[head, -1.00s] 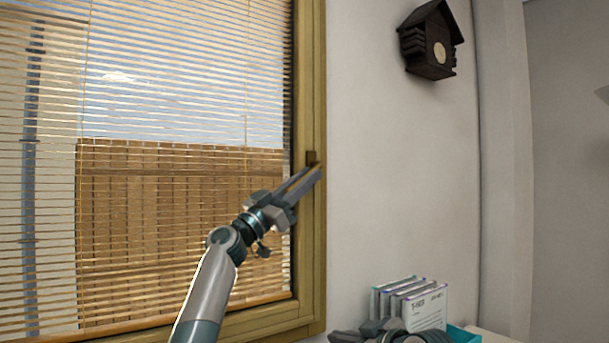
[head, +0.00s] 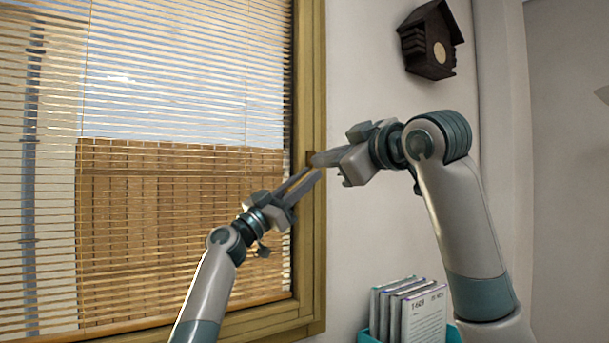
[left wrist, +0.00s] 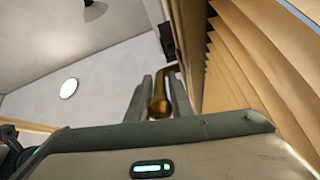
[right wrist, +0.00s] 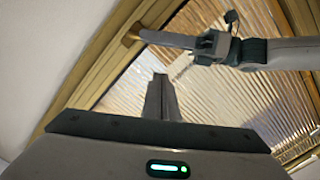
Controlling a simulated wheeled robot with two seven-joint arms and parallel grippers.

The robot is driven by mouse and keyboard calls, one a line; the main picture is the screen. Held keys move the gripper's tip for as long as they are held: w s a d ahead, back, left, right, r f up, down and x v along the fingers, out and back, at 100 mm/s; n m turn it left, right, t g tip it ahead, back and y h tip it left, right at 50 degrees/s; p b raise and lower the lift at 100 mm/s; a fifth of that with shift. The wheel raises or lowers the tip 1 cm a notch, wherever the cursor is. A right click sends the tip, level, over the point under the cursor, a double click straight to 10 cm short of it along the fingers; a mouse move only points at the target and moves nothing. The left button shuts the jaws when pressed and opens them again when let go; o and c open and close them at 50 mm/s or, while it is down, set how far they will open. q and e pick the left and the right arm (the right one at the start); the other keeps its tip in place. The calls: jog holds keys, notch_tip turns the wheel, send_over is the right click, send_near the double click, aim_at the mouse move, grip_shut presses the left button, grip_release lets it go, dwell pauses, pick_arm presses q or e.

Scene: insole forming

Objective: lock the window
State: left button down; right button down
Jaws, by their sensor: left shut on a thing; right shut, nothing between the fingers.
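The window (head: 317,60) has a wooden frame. Its brass handle (left wrist: 168,75) shows between my left fingers in the left wrist view, and its mount (head: 309,156) shows at the frame's right side in the head view. My left gripper (head: 312,178) is shut on the handle from the lower left. The handle's end also shows at the left fingertips in the right wrist view (right wrist: 133,33). My right gripper (head: 316,158) is shut and empty. Its tips overlap the handle mount in the head view; I cannot tell whether they touch it.
Slatted blinds (head: 180,220) hang over the glass. A dark birdhouse (head: 428,40) is on the wall above my right arm. Several upright cases (head: 420,315) stand in a teal holder (head: 365,337) below it. The wall between frame and birdhouse is bare.

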jog(key=shift+s+r, duration=0.25)
jog(key=shift+r, duration=0.2)
jog(key=shift+w+a, duration=0.15)
jog(key=w+a+f, duration=0.1)
jog(key=w+a, duration=0.1)
jog(key=w, duration=0.3)
jog(key=w+a+f, duration=0.2)
jog(key=w, duration=0.3)
jog(key=shift+f, duration=0.3)
